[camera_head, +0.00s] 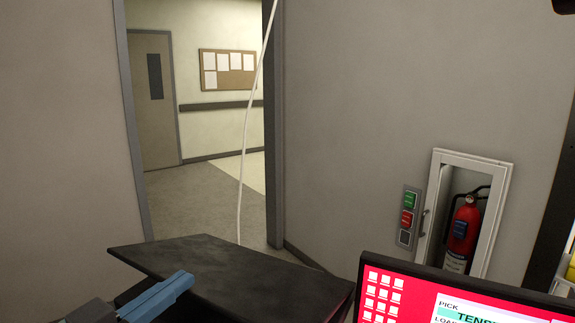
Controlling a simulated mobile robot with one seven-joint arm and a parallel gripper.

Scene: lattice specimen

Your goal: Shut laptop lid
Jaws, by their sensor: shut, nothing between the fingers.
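A screen (450,297) with a black frame stands upright and slightly tilted at the bottom right. It has a red display with white squares and partly cut-off text. It may be the open laptop's display, but its lower part is out of view and no keyboard or hinge shows. My gripper (180,282), with a blue finger part, is at the bottom left, shut and empty. It appears in front of a dark slab and well left of the screen. I cannot tell whether it touches the slab.
The dark slab (225,262), worn and flat-topped, fills the lower middle. A white cord (241,170) hangs behind it before an open doorway. A fire extinguisher (463,232) sits in a wall cabinet at right, beside a button panel (408,216). A notice board (228,70) hangs beyond the doorway.

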